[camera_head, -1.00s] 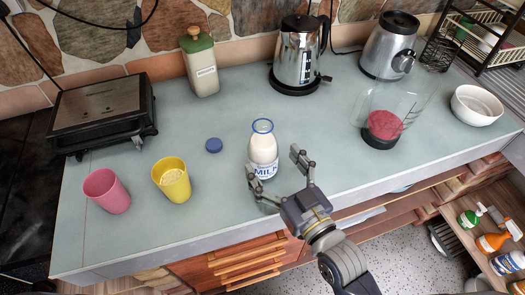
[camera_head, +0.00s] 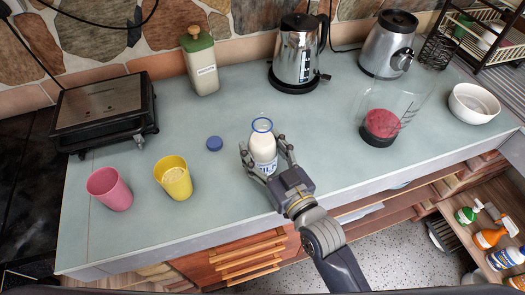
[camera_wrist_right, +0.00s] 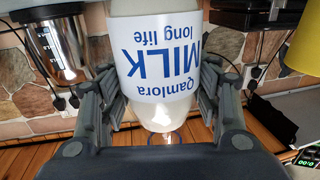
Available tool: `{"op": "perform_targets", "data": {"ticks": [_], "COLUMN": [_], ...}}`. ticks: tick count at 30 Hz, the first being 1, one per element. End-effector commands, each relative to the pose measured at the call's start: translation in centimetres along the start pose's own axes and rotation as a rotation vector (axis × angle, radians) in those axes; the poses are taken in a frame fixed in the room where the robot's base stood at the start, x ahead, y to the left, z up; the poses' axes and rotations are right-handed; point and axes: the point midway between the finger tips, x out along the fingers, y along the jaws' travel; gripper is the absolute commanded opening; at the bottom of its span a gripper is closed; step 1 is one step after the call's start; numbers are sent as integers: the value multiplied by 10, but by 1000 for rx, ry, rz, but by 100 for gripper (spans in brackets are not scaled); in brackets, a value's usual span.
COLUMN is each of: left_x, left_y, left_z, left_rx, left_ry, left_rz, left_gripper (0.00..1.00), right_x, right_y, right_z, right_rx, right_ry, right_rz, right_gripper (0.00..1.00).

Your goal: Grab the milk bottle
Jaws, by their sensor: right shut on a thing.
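The milk bottle (camera_head: 263,146) is clear glass with white milk inside, a blue rim and a blue-lettered label. It stands upright on the counter near its front edge, its mouth uncovered. My right gripper (camera_head: 267,156) is shut on the bottle, one finger on each side. In the right wrist view, the bottle's label (camera_wrist_right: 172,68) fills the middle between the fingers and appears upside down. A blue cap (camera_head: 214,144) lies on the counter to the left of the bottle. My left gripper is not in view.
A yellow cup (camera_head: 173,178) and a pink cup (camera_head: 109,189) stand to the left. A glass blender jug (camera_head: 384,120) with red contents and a white bowl (camera_head: 476,104) are on the right. A kettle (camera_head: 297,55) stands behind. The grey counter (camera_head: 325,130) is clear right of the bottle.

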Motion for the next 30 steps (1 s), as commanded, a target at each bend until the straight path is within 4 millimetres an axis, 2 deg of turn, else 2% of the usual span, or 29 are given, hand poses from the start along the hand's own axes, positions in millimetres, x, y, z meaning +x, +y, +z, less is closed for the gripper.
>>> {"op": "perform_targets", "data": {"ticks": [17,30], "left_x": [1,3], "left_y": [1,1], "left_z": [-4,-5], "left_rx": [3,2], "left_ry": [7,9], "left_rz": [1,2], "left_gripper": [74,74], "right_x": [0,1], "right_y": [0,0], "right_z": [-12,-38], "right_rx": [1,0], "right_ry": [8,9], "right_rz": [1,1], "right_gripper": [9,9]}}
